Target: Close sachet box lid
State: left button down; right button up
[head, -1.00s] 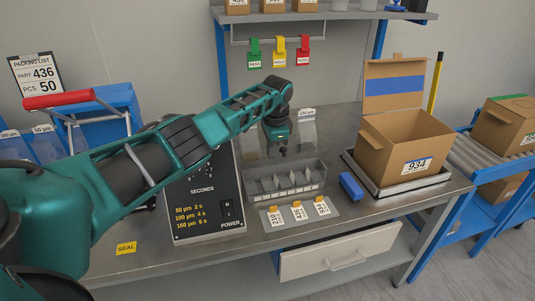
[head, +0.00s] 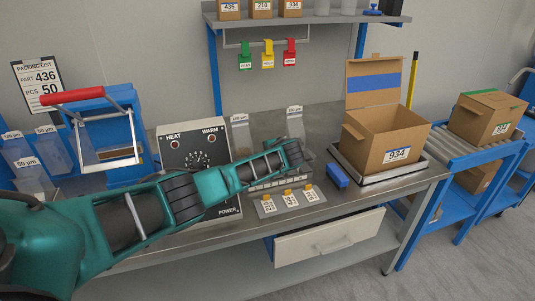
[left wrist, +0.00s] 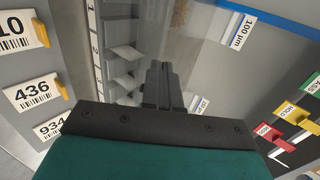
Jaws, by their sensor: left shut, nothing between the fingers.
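The sachet box (head: 272,184) is a clear box with several compartments on the bench, mostly hidden behind my left arm in the head view. In the left wrist view its thin dividers (left wrist: 122,65) and numbered front edge (left wrist: 94,38) show to the left of my fingers. Clear plastic shows beside the compartments, but I cannot tell the lid's angle. My left gripper (left wrist: 161,70) is shut and empty, low at the box. In the head view its fingers are hidden behind my wrist. My right gripper is in neither view.
Clear film bags (head: 240,132) stand behind the box. A blue block (head: 337,176) and the open carton 934 (head: 400,143) are to the right. The heat sealer (head: 190,137) is at left; coloured tags (head: 267,54) hang above.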

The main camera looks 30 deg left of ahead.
pick_arm(q)
jog(key=shift+s+d+f, duration=0.1)
jog(key=shift+f, duration=0.2)
jog(key=shift+s+d+f, duration=0.2)
jog(key=shift+f, duration=0.5)
jog(key=shift+s+d+f, duration=0.1)
jog(key=shift+s+f, duration=0.05)
jog(key=shift+f, duration=0.1)
